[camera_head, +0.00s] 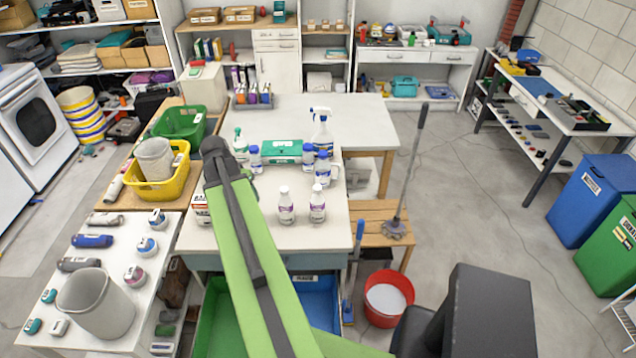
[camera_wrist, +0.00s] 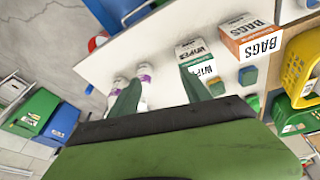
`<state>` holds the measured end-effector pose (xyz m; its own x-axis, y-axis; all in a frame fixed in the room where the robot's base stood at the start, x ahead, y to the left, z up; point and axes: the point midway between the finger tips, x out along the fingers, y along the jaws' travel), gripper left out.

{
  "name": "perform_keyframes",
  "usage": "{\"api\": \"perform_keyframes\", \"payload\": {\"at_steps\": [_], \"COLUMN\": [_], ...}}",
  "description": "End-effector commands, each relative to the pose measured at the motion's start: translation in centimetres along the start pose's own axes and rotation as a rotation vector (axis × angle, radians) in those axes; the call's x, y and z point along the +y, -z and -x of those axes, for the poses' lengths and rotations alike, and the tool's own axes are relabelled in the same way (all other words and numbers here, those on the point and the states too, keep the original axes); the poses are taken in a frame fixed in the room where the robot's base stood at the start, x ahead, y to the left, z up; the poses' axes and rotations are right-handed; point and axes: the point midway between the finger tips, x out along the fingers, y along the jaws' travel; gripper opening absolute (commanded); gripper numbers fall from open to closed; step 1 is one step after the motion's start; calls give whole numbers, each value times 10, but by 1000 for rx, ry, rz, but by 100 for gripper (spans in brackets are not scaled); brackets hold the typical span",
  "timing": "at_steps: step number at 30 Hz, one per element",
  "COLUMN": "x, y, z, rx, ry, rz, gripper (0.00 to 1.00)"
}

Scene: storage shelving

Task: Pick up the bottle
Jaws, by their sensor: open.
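Two white bottles with purple labels stand at the front of the white table (camera_head: 222,239) in the head view: one on the left (camera_head: 286,208), one on the right (camera_head: 317,206). Behind them are several blue-capped bottles, including one on the left (camera_head: 255,160), and a white spray bottle (camera_head: 322,135). Which bottle is meant, I cannot tell. In the wrist view my gripper (camera_wrist: 160,92) is open, its two dark green fingers apart with no object held. One white and purple bottle (camera_wrist: 144,76) shows beside the left finger, partly covered. In the head view my green arm hides the gripper.
A wipes box (camera_wrist: 196,62) stands near the right finger, with an orange-topped bags box (camera_wrist: 248,40) beyond. A teal case (camera_head: 281,151) lies behind the bottles. A yellow basket (camera_head: 158,190) stands left of my arm. The table's back part (camera_head: 365,125) is clear.

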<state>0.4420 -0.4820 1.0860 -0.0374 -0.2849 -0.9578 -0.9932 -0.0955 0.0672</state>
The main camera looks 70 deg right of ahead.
Motion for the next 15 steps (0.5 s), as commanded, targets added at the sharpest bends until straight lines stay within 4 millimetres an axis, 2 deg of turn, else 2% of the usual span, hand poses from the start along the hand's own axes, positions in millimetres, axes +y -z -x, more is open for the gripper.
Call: {"api": "perform_keyframes", "payload": {"at_steps": [1,3,6,9,15], "x": [43,91,141,167,173], "y": [46,83,115,128,129], "z": [27,34,38,38,30], "rx": [18,44,72,86,90], "ry": [-28,-58,-88,-104,-108], "rz": [-128,-274,-417,-489,-505], "gripper": [56,56,56,56,56]}}
